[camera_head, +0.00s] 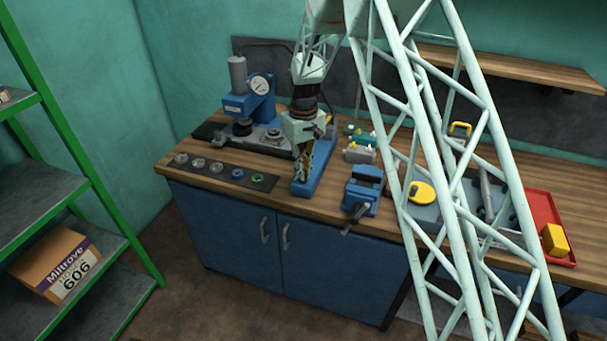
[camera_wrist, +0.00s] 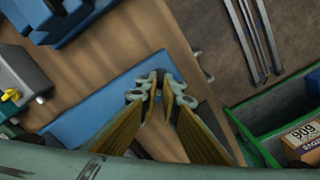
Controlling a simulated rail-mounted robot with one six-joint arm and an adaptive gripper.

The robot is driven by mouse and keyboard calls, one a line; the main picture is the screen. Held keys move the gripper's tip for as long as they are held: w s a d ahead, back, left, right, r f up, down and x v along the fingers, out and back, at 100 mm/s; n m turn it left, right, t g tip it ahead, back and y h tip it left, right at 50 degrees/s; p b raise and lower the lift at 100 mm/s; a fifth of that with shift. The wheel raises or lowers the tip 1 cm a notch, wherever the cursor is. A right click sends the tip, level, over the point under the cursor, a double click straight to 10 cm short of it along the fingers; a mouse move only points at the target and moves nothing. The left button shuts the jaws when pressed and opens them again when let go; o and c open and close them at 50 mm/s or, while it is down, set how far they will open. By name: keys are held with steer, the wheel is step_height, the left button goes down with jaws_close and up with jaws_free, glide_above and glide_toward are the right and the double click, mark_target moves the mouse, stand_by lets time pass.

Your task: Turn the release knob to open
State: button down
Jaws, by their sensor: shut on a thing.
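My gripper (camera_head: 301,176) points down at the near end of a long blue base (camera_head: 318,180) on the wooden bench. In the wrist view, the two finger pads (camera_wrist: 158,92) come close together over the same blue base (camera_wrist: 92,108). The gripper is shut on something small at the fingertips. The fingers hide most of it; its place on the blue base fits the release knob, but its shape and turn angle cannot be made out.
A blue press with a gauge (camera_head: 261,84) stands behind to the left. A dark strip with several rings (camera_head: 217,169) lies left of the gripper. A blue vise (camera_head: 362,190) stands to the right, with a red tray (camera_head: 541,203) farther right. Green shelving (camera_head: 78,150) is at the left.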

steer(key=n+b, duration=0.1)
steer(key=n, duration=0.3)
steer(key=shift+n+b, duration=0.3)
steer(key=shift+n, duration=1.5)
steer(key=c, duration=2.9)
jaws_free()
steer(key=shift+o, duration=0.2)
steer(key=shift+r, duration=0.15)
step_height(320, 180, up, 12)
